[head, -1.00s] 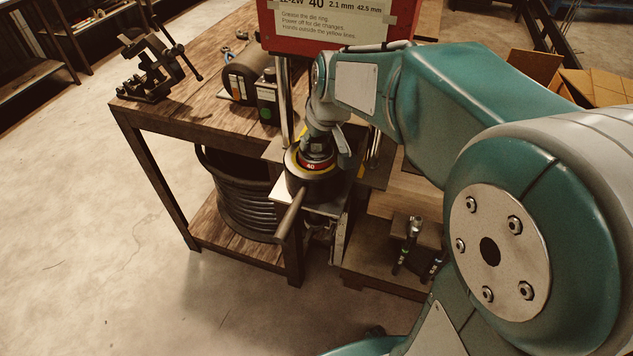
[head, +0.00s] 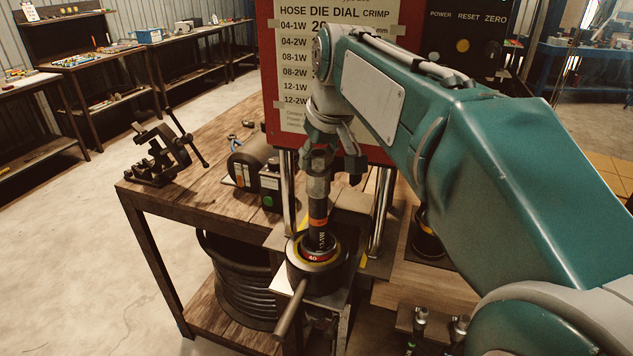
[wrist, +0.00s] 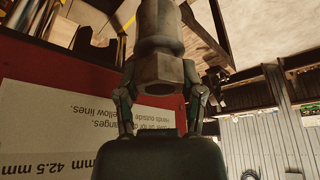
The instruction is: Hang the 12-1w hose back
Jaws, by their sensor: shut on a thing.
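My gripper (head: 319,163) is shut on the metal end fitting of a dark hose (head: 318,208), above the crimper's die ring. The hose hangs upright, with an orange band and white lettering too small to read. Its lower part is in or directly over the opening of the die ring (head: 313,256), marked 40 on red with a yellow rim; I cannot tell how deep it reaches. In the wrist view, the grey fitting (wrist: 160,75) with its hex collar sits between my two fingers.
The red crimper panel (head: 268,100) with its die chart stands close behind my gripper. Chrome posts (head: 383,205) flank the die. A handle bar (head: 291,310) sticks out in front. Hose ends with fittings (head: 417,328) stand at lower right. A bench vise (head: 160,155) is at left.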

